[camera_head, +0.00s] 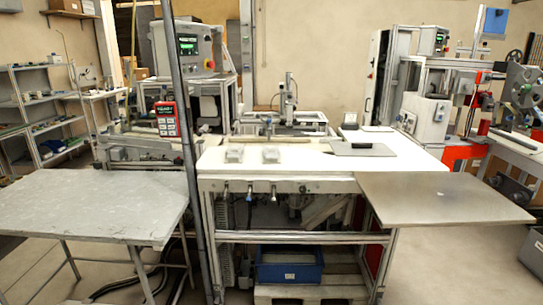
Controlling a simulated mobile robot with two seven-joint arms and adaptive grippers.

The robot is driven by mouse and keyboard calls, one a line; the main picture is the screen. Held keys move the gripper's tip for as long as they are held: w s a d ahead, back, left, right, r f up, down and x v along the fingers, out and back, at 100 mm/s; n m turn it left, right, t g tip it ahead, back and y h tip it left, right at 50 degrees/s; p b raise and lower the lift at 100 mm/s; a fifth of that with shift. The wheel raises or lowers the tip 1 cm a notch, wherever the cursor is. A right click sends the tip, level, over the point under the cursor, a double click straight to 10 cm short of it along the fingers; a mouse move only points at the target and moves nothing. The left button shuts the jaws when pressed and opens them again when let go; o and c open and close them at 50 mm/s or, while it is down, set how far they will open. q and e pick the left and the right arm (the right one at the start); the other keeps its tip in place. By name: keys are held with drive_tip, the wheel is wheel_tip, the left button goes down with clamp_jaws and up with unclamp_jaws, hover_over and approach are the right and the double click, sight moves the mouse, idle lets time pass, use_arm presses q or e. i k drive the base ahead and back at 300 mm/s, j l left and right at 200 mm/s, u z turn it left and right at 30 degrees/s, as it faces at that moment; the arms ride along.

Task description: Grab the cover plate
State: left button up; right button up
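Neither of my grippers is in the head view, and nothing is seen touching the plate.
Two small clear boxes (234,155) (271,155) sit left of the plate. A bare metal side table (445,196) adjoins at right, and a worn grey table (90,205) stands at left. A dark vertical post (183,130) rises before the worktable. A blue bin (290,265) is underneath.

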sight(352, 149)
drive_tip(key=i+l+z, duration=0.25)
drive_tip(key=l+z, duration=0.25)
drive_tip(key=i+l+z, duration=0.65)
drive_tip(key=z, duration=0.25)
drive_tip(key=i+l+z, duration=0.2)
drive_tip(key=z, duration=0.25)
drive_tip(key=i+l+z, duration=0.15)
drive_tip(key=z, duration=0.25)
drive_tip(key=i+l+z, duration=0.15)
drive_tip(key=i+z, duration=0.2)
drive_tip(key=i, duration=0.3)
drive_tip(key=i+z, duration=0.35)
drive_tip(key=i, duration=0.3)
drive_tip(key=i+u, duration=0.5)
drive_tip(key=i+l+u, duration=0.25)
drive_tip(key=i+u, duration=0.5)
drive_tip(key=u, duration=0.25)
drive_tip(key=i+u, duration=0.2)
drive_tip(key=u, duration=0.25)
drive_tip(key=i+l+u, duration=0.15)
drive_tip(key=u, duration=0.35)
drive_tip(key=i+l+u, duration=0.1)
drive_tip(key=i+u, duration=0.25)
drive_tip(key=i+l+u, duration=0.15)
drive_tip(key=u, duration=0.2)
drive_tip(key=i+l+u, duration=0.2)
drive_tip(key=u, duration=0.2)
